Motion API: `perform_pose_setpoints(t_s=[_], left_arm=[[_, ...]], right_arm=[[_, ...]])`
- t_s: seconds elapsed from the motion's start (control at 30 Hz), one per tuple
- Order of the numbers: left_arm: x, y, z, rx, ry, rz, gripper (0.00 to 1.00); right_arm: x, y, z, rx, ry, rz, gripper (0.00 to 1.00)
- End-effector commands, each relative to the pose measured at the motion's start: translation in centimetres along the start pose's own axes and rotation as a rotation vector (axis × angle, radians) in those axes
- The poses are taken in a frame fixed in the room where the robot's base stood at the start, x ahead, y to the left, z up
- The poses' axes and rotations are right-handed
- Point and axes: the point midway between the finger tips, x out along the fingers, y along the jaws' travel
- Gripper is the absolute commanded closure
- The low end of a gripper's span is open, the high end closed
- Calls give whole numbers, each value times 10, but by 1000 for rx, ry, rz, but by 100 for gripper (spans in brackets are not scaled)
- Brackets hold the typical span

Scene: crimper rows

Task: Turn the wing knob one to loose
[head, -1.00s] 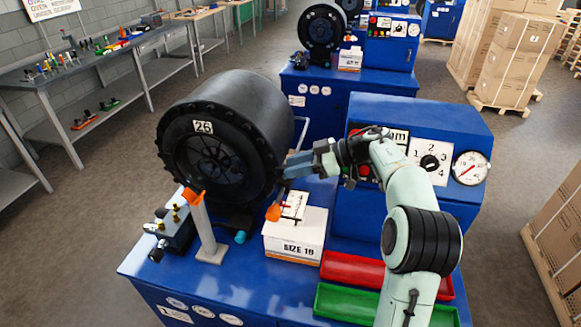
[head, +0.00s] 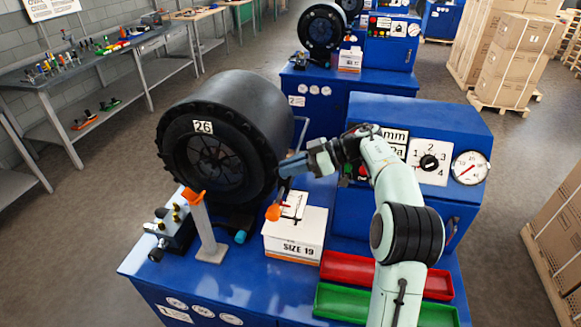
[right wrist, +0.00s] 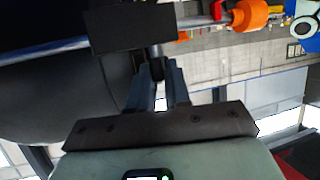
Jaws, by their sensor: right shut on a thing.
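My right gripper (head: 284,169) is at the right side of the big black drum marked 26 (head: 262,120), above the blue machine bench. In the right wrist view my right gripper (right wrist: 158,80) has its fingers closed on the dark stem of a flat dark block (right wrist: 130,28), which looks like the wing knob. I cannot tell which way its wings point or whether it is loose. In the head view the knob is hidden or too small to make out. My left gripper is in neither view.
An orange-tipped lever (head: 273,212) and a white size box (head: 295,236) are just below the gripper. An orange-topped post (head: 205,225) stands left of them. A red tray (head: 345,266) and green tray (head: 345,300) lie in front; a dial panel (head: 430,160) is right.

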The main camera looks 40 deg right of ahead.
Motion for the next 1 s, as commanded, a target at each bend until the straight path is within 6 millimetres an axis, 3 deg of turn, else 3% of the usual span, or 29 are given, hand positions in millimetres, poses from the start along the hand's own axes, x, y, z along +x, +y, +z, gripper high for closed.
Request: perform_pose_setpoints(t_s=[0.3,0.63,0.67,0.7,0.73,1.0], left_arm=[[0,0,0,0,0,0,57],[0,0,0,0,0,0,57],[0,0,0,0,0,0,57],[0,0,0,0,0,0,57],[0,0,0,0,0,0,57],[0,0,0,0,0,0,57]], right_arm=[[0,3,-1,-60,1,-136,100],[-1,2,-1,-64,1,-145,100],[-1,2,-2,-64,1,-145,79],[-1,2,-2,-64,1,-145,66],[-1,2,-1,-64,1,-145,62],[0,2,-1,-62,1,-146,62]])
